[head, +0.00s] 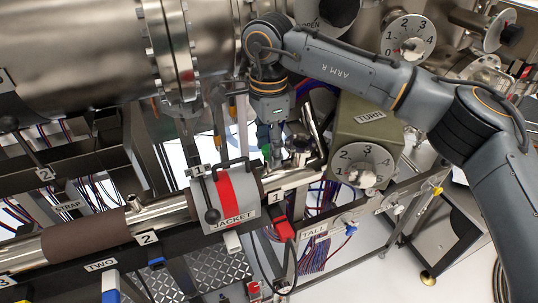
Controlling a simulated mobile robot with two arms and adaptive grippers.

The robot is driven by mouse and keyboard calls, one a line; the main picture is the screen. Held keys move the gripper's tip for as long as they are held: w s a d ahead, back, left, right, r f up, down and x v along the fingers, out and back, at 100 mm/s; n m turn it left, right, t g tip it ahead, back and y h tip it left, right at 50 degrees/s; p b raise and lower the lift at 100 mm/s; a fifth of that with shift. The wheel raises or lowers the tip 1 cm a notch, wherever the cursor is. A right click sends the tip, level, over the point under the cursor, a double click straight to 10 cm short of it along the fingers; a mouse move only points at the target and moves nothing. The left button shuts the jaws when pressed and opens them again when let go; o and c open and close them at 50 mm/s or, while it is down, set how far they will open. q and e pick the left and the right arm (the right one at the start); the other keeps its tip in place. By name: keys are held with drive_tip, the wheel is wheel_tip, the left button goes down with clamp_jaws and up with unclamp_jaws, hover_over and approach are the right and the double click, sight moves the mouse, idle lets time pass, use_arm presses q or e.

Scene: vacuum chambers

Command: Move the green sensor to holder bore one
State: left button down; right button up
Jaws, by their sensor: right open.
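My right gripper (270,135) points down in the middle of the head view, at the end of the arm marked ARM R. It is open. A small green piece (266,152), which looks like the green sensor, shows just below its fingertips, close to them. I cannot tell whether they touch. Most of the green piece is hidden by the gripper and the metal parts around it. I cannot make out holder bore one; tags reading 1 (276,197) sit by the pipe. My left gripper is not in view.
A grey jacket (232,200) with a red strip and black handle wraps the pipe, left of and below the gripper. A green TURN box (368,130) with a numbered dial stands close on the right. A large steel chamber (75,55) fills the upper left.

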idle(0.5)
clamp_jaws()
drive_tip(key=shift+r, duration=0.1)
drive_tip(key=shift+r+p, duration=1.45)
drive_tip(key=shift+r, duration=1.45)
